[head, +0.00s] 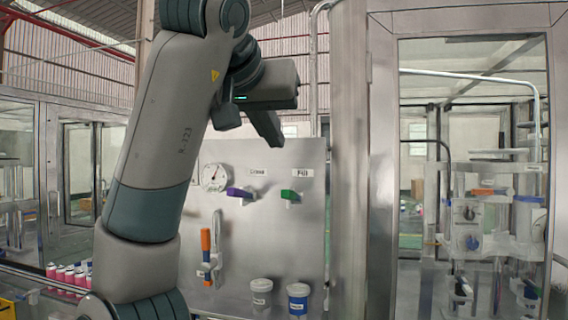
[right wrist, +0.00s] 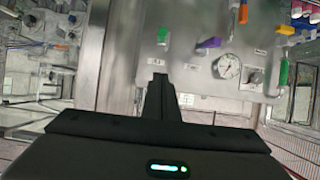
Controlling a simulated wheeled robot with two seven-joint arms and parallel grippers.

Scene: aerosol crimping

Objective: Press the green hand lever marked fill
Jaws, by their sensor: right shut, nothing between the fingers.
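The green hand lever (head: 290,195) sits on the upright steel panel (head: 262,225), just under a label (head: 302,173) that reads Fill. In the right wrist view, which shows the panel upside down, the green lever (right wrist: 162,36) is beyond the fingertips. My right gripper (head: 276,140) is shut and empty, above and a little left of the lever in the head view and apart from it. Its closed fingers (right wrist: 160,80) also show in the right wrist view. My left gripper is not in view.
A purple lever (head: 240,192), a round gauge (head: 214,177) and an orange-handled lever (head: 206,242) are left of the green lever. Two cups, one grey (head: 261,292) and one blue (head: 298,298), are below. A steel post (head: 349,150) stands to the right.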

